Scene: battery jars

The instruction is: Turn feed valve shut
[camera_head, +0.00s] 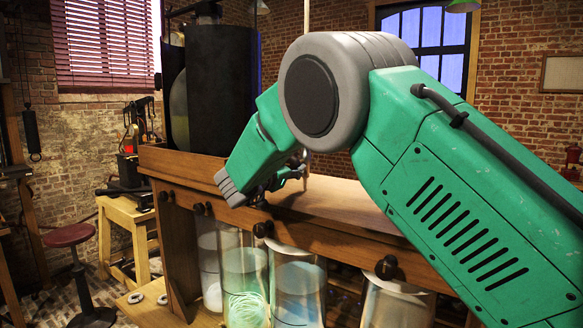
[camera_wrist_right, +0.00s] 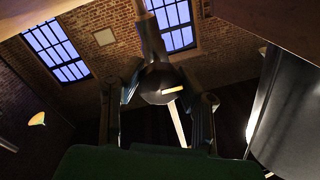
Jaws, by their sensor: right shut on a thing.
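My right arm crosses the head view from the right, and its gripper (camera_head: 282,180) is low over the wooden bench top, partly hidden behind the green wrist. In the right wrist view, the gripper's two dark fingers (camera_wrist_right: 168,84) are on either side of a dark rounded knob (camera_wrist_right: 160,80) with a pale yellow mark. How far the valve is turned cannot be told. My left gripper is not in view.
The wooden bench (camera_head: 330,197) has dark round knobs (camera_head: 263,229) along its front edge. Several glass jars (camera_head: 298,290) stand below it. A tall black cylinder (camera_head: 222,90) stands at the bench's back left. A red stool (camera_head: 70,236) is at far left.

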